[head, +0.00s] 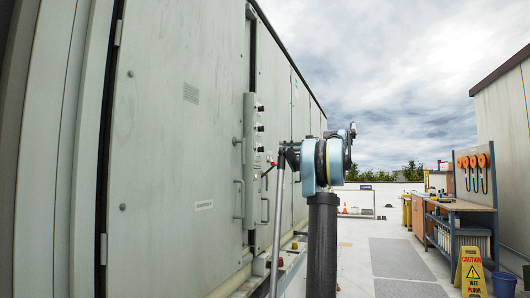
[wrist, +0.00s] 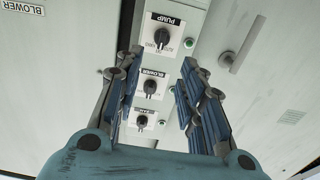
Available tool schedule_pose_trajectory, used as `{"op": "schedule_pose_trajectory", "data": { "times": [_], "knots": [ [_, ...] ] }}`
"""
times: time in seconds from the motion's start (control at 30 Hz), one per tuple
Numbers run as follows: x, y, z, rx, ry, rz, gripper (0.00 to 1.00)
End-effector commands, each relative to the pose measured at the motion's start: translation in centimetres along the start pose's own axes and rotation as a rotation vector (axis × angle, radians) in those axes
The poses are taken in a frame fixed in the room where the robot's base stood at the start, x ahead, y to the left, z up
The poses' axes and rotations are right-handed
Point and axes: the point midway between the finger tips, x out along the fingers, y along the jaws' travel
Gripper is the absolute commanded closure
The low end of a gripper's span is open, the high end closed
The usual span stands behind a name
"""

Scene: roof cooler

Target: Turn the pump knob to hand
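The control panel (head: 250,140) is a narrow pale box on the cabinet front, with several dark knobs down its face. In the wrist view it appears upside down, and the black pump knob (wrist: 161,38) sits under the inverted PUMP label (wrist: 165,20). Small lettering surrounds this knob, too small to read surely; its grip runs roughly up and down in the picture. My gripper (wrist: 158,62) is open and empty, its blue-grey fingers spread either side of the panel, apart from the pump knob. In the head view my arm hides most of the gripper.
The blower knob (wrist: 151,87) and a lower knob (wrist: 142,121) share the panel, with green buttons beside them. A door handle (head: 238,199) projects near the panel. A yellow wet-floor sign (head: 470,270) and workbench (head: 455,206) stand right; the walkway between is clear.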

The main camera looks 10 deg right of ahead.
Motion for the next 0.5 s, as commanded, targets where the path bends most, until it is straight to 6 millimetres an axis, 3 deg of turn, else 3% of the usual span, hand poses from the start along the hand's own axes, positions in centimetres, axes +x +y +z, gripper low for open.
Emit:
{"op": "schedule_pose_trajectory", "data": {
  "times": [0.5],
  "knots": [
    [8.9, -0.1, 0.0, 0.001, 0.000, -0.003, 0.64]
  ]
}}
